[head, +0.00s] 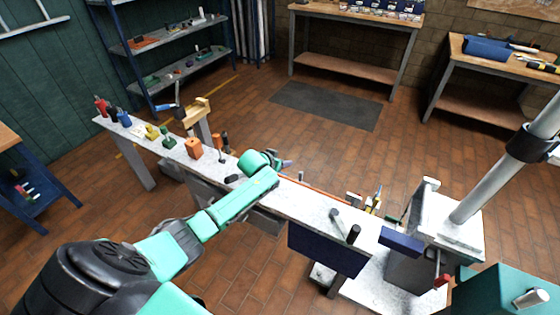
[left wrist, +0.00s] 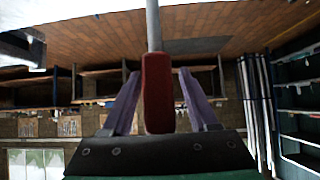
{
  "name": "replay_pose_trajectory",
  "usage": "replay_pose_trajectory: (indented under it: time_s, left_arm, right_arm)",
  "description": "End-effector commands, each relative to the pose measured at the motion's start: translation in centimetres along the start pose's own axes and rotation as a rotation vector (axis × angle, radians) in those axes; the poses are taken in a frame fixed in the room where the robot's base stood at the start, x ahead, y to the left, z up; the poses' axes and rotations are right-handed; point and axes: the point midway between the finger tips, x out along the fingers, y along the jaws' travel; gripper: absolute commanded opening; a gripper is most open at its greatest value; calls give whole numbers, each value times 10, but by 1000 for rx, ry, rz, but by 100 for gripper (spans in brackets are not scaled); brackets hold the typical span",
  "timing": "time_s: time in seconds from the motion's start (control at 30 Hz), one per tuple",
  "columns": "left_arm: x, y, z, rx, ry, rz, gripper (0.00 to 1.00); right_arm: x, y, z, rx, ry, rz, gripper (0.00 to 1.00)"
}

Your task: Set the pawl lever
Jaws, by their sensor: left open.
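A lever-like rod with a red grip (left wrist: 158,95) and a grey shaft (left wrist: 153,25) stands between my left gripper's fingers in the left wrist view. I take it for the pawl lever. My left gripper (left wrist: 159,78) is open, with one purple finger on each side of the grip and a gap showing on both sides. In the head view my left gripper (head: 286,163) is over the far edge of the long bench; I cannot make out the red grip there, perhaps because my arm hides it. My right gripper is not in view.
The long bench (head: 270,205) carries several tools, including a black-handled hammer (head: 345,225) and an orange block (head: 193,149). A grey mast (head: 505,160) rises at the right, with a small red part (head: 441,281) below it. Open brick floor (head: 240,130) lies beyond the bench.

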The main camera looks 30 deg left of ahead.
Motion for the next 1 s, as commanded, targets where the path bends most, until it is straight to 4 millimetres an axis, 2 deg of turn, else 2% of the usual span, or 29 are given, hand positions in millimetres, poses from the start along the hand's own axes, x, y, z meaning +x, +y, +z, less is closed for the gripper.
replay_pose_trajectory:
  time_s: [0.13, 0.23, 0.7, 0.8, 1.0]
  left_arm:
    - [-8, 0, 0, 1, -1, 1, 60]
    - [-22, 0, 0, 1, -2, 0, 60]
    - [-121, 0, 0, 3, -1, 0, 60]
    - [-136, 0, 1, 1, -2, 0, 60]
    - [-145, 0, 0, 0, -2, -1, 60]
  right_arm:
    - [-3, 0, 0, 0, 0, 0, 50]
    - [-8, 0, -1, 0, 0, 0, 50]
    - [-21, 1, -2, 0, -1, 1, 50]
    - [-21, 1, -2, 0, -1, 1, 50]
    - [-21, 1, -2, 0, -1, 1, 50]
